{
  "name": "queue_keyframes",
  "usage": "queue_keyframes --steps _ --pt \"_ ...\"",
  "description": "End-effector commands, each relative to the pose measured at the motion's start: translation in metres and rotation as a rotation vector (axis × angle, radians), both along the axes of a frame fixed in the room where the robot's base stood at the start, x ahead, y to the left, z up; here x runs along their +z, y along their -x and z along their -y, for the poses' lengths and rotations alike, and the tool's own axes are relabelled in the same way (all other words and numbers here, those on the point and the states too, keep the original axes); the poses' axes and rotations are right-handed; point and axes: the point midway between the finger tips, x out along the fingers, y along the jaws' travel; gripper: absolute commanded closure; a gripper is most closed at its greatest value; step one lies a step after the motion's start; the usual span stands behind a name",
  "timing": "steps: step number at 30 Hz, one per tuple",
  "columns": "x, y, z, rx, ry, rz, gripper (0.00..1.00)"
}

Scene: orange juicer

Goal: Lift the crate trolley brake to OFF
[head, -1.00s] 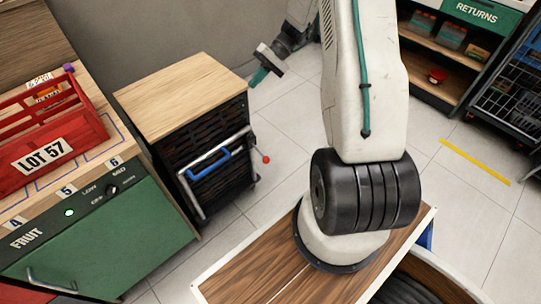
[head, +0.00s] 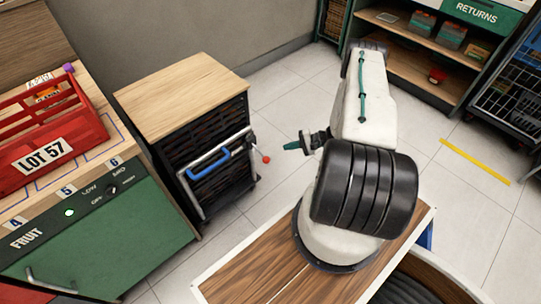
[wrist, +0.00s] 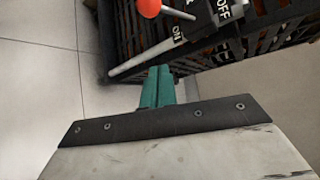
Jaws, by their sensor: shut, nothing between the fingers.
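The crate trolley (head: 222,172) is a dark slatted unit with a wooden top. Its brake lever has a red ball knob (head: 266,160) sticking out on the right side. In the wrist view the red knob (wrist: 150,7) is cut by the top edge, and a pale rod joins it to a dark plate (wrist: 207,22) marked ON and OFF. I cannot tell which mark the lever sits at. My gripper (head: 290,146) is shut and empty, just right of the knob in the head view. Its teal fingers (wrist: 158,84) show below the knob in the wrist view, apart from it.
A metal bar with a blue grip (head: 217,162) crosses the trolley's front. A RETURNS shelf (head: 440,60) is at the back right. Open tiled floor lies between the trolley and the shelf.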

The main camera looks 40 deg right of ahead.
Motion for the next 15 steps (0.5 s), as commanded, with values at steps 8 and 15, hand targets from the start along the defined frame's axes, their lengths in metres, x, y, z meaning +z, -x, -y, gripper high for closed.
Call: queue_keyframes --steps 8,15 --pt "-0.001 -0.002 -0.003 0.003 -0.001 -0.001 1.0" --pt "-0.014 -0.024 -0.029 0.007 -0.002 -0.002 1.0"
